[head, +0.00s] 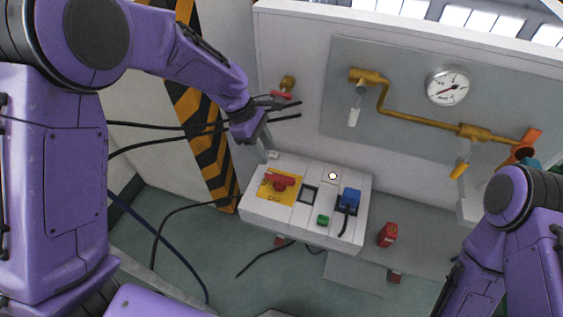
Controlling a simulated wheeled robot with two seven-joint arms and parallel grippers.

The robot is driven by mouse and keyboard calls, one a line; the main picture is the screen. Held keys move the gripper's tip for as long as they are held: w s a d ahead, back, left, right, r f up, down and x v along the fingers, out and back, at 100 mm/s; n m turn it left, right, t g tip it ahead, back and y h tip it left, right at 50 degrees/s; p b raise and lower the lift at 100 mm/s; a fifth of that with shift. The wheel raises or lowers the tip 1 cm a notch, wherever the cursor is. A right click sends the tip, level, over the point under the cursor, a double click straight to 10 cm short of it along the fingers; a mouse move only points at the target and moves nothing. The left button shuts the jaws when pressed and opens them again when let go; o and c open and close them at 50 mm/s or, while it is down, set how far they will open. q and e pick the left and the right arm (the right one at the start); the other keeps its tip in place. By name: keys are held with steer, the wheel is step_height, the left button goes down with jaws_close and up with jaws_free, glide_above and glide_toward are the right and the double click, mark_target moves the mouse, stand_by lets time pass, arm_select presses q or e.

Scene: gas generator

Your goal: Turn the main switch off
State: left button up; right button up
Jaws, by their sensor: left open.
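The main switch, a red rotary knob (280,182) on a yellow plate, sits on the left part of the white control box (322,236). Lettering on the plate's lower part seems to read "OFF". My left gripper (269,153) is open, near the box's back left edge, just behind the knob in the picture and apart from it. Its fingers are small and partly hidden by the wrist. My right arm shows at the lower right, but its gripper is out of view.
The box also carries a green button (323,219), a dark display (308,194) and a blue plug (349,198) with a black cable. A pressure gauge (447,86) and brass piping (415,117) are on the back panel. A red-handled valve (283,95) is behind my left wrist.

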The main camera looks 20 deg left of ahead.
mark_target(279, 175)
arm_select(q)
steer(key=x, duration=0.9)
steer(key=shift+b, duration=0.4)
steer(key=shift+s+d+f, duration=0.15)
steer(key=shift+s+f, duration=0.05)
steer(key=shift+f, duration=0.15)
jaws_close()
